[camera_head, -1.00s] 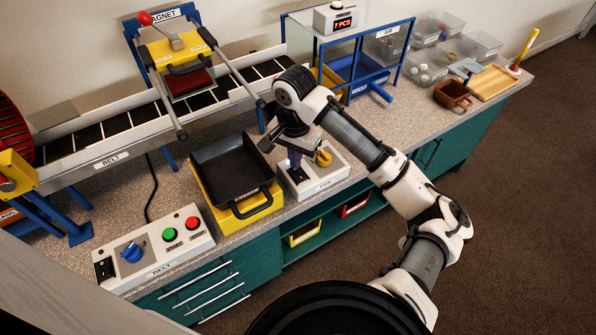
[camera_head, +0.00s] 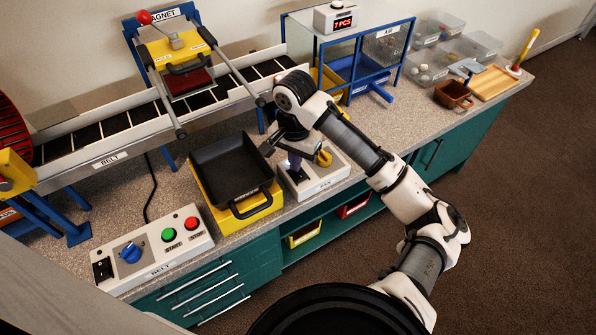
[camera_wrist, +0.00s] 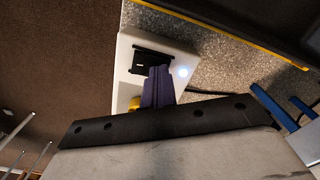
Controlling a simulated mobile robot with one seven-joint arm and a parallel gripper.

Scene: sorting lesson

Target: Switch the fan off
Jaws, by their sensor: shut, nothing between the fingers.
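The fan box (camera_head: 328,176) is a pale control box on the bench, right of the black tray, with a label on its front. A yellow knob (camera_head: 324,158) stands on its right part. In the wrist view the box (camera_wrist: 124,66) carries a black switch plate (camera_wrist: 146,60) and a small glowing white-blue lamp (camera_wrist: 183,71). My gripper (camera_head: 294,172) points down over the box's left part, purple fingers shut and empty. In the wrist view the fingertips (camera_wrist: 158,70) overlap the switch plate's edge. They hide part of it; I cannot tell whether they touch it or how the switch is set.
The black tray (camera_head: 228,168) on a yellow base stands close left. The belt box (camera_head: 153,252) with blue knob and green and red buttons is farther left. The conveyor (camera_head: 110,146) and blue-framed air booth (camera_head: 390,46) stand behind. Bare bench lies right of the fan box.

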